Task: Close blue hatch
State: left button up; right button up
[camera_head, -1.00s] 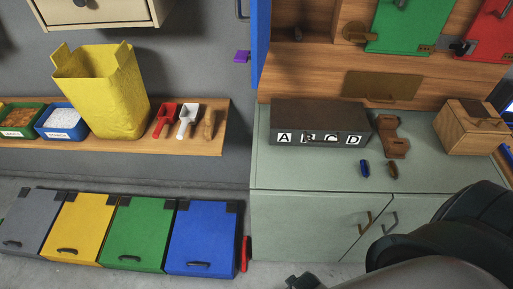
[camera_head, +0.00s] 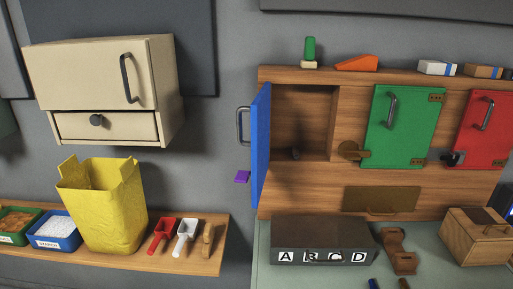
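The blue hatch (camera_head: 261,146) stands open at the left edge of the wooden wall cabinet (camera_head: 345,170). It is swung out and seen nearly edge-on, with its grey handle (camera_head: 242,126) on its left side. The compartment (camera_head: 302,115) to its right is uncovered, with a small dark piece (camera_head: 295,153) at its bottom. Neither of my grippers shows in the head view.
A green hatch (camera_head: 402,130) and a red hatch (camera_head: 484,135) are shut to the right. A dark lettered box (camera_head: 323,246) sits below. A purple piece (camera_head: 242,177) is on the wall beside the blue hatch. A beige cabinet (camera_head: 85,75) hangs at left.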

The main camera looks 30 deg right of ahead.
aim_at(259, 110)
jog(key=z, duration=0.7)
jog(key=j+z, duration=1.05)
jog(key=k+j, duration=0.1)
jog(key=j, duration=0.3)
jog(key=j+z, duration=0.15)
jog(key=j, duration=0.25)
jog(key=k+j, duration=0.15)
jog(key=j, duration=0.25)
jog(key=k+l+u, duration=0.15)
jog(key=l, duration=0.15)
jog(key=k+l+u, duration=0.2)
jog(key=i+l, duration=0.05)
jog(key=l, duration=0.05)
